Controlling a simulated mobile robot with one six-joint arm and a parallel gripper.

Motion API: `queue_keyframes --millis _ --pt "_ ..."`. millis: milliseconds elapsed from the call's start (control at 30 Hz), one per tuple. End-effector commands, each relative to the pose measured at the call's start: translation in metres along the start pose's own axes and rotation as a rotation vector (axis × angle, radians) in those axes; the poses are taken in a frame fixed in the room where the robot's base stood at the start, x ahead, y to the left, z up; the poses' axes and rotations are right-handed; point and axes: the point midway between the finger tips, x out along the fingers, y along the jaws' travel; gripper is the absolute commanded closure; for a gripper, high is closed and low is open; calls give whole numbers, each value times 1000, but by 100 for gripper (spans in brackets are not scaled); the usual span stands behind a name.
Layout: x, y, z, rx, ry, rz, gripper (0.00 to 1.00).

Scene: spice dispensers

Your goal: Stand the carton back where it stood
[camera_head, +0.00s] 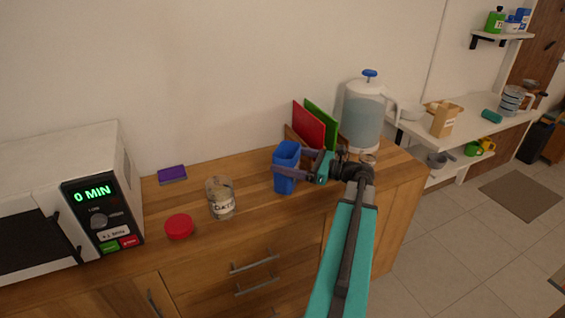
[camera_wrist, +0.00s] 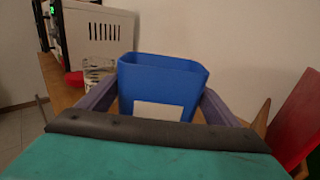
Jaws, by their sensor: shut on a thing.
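A blue open-topped carton (camera_head: 287,154) is between the two fingers of my gripper (camera_head: 291,164), which is shut on it at the wooden counter. In the wrist view the carton (camera_wrist: 160,88) looks upright, with its open top facing up and a blank-looking pale label on the near side. One grey-purple finger lies along each side of it. Its base is at or just above the counter; I cannot tell whether it touches. The label is hidden in the head view.
An oats jar (camera_head: 220,198), a red lid (camera_head: 179,227) and a purple box (camera_head: 172,174) are left on the counter (camera_head: 250,212), beside a microwave (camera_head: 100,190). Red (camera_head: 308,124) and green boards and a jug (camera_head: 363,115) stand behind. A tan carton (camera_head: 443,121) is on the right shelf.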

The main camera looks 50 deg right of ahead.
Motion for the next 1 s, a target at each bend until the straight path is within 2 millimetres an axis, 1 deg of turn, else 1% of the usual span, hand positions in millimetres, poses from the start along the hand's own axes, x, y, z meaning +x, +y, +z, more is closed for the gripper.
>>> queue_keyframes --millis 33,100,300,767,1000 --pt "6 -7 1 0 -1 3 47" --pt "13 -14 0 0 -2 3 47" --pt "25 -25 -2 -1 -2 2 47" --pt "26 -26 -5 0 -2 1 47" --pt "26 -26 -23 1 -1 1 47"
